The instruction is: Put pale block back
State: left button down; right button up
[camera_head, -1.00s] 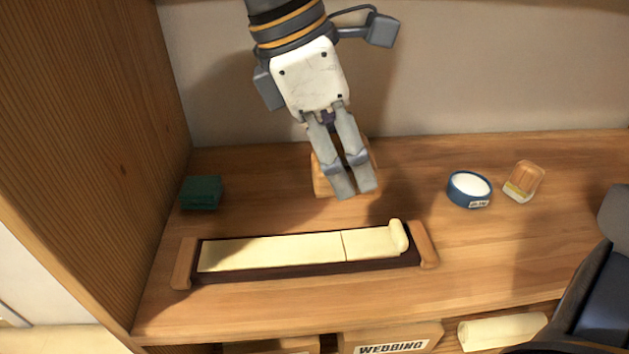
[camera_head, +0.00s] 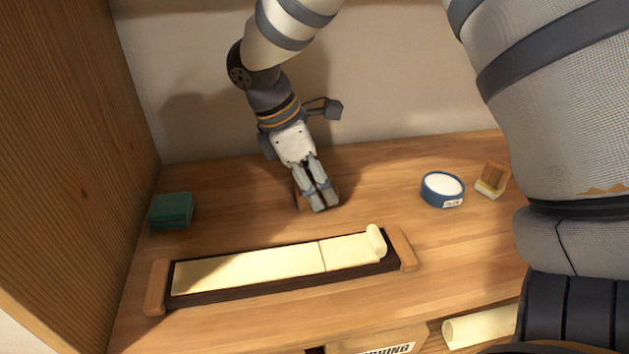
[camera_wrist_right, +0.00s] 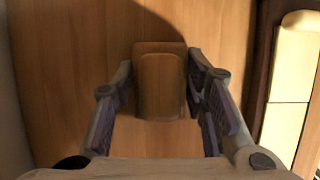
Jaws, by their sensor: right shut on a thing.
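My right gripper (camera_head: 325,203) points down at the table behind the long tray, its fingers shut on a brown wooden block (camera_wrist_right: 160,85). In the right wrist view the block sits between both fingertips; in the head view the fingers mostly hide it. Whether it touches the table is unclear. Pale pieces lie in the dark tray (camera_head: 285,296): a long flat slab (camera_head: 245,269) and a shorter one (camera_head: 345,252) with a raised rounded right end. Pale pieces also show in the right wrist view (camera_wrist_right: 295,60). I cannot tell which thing is the pale block. My left gripper is not in view.
A teal box (camera_head: 171,210) stands at the left. A blue tub (camera_head: 442,190) with white contents and a wooden block with a pale base (camera_head: 491,180) stand at the right. A pale roll (camera_head: 480,326) and a lettered box (camera_head: 375,340) lie below the front edge.

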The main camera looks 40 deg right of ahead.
jog(key=shift+r, duration=0.15)
jog(key=o, duration=1)
jog(key=shift+o, duration=0.2)
jog(key=v, duration=1.2)
